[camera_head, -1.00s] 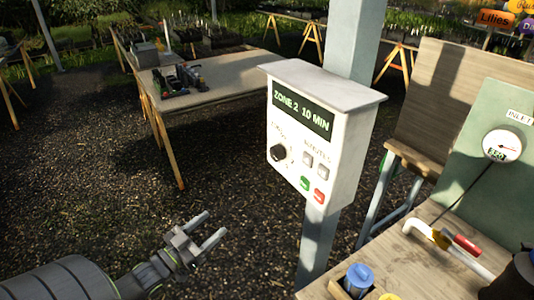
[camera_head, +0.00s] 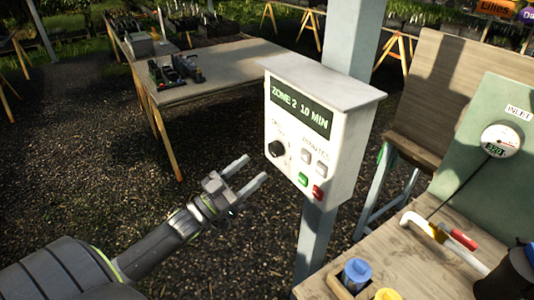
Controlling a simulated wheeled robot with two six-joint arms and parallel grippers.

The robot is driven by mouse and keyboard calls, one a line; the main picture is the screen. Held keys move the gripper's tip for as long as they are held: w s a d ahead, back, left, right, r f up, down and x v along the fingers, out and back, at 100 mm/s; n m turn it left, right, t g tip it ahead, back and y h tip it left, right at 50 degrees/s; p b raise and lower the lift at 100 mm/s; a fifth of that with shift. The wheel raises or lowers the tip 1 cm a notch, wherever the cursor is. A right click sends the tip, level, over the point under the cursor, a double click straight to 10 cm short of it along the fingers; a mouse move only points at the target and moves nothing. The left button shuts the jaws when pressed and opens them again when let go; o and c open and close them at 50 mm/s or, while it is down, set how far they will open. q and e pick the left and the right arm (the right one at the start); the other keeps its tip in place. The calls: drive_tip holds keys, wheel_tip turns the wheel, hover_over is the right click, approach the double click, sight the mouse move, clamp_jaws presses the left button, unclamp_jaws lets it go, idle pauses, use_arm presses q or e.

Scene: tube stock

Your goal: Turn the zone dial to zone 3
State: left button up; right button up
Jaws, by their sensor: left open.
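The zone dial (camera_head: 276,149) is a black round knob on the lower left of the white control box (camera_head: 342,140). The box's display (camera_head: 300,107) reads "ZONE 2 10 MIN". My left gripper (camera_head: 256,170) is open and empty, just left of and slightly below the dial in the picture. Its two fingers point up and right toward the box and do not hold the dial. My right gripper is not in the view.
The box is fixed to a grey post (camera_head: 318,235). Two grey buttons, a green button (camera_head: 303,179) and a red button (camera_head: 317,192) sit near the dial. A wooden bench (camera_head: 408,255) with a pipe, a gauge (camera_head: 501,141) and blue and yellow caps stands at right. Open gravel lies at left.

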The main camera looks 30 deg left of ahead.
sight(272, 152)
use_arm(q)
drive_tip(key=shift+p+x, duration=0.65)
drive_tip(key=shift+x, duration=2.5)
drive_tip(key=c, duration=1)
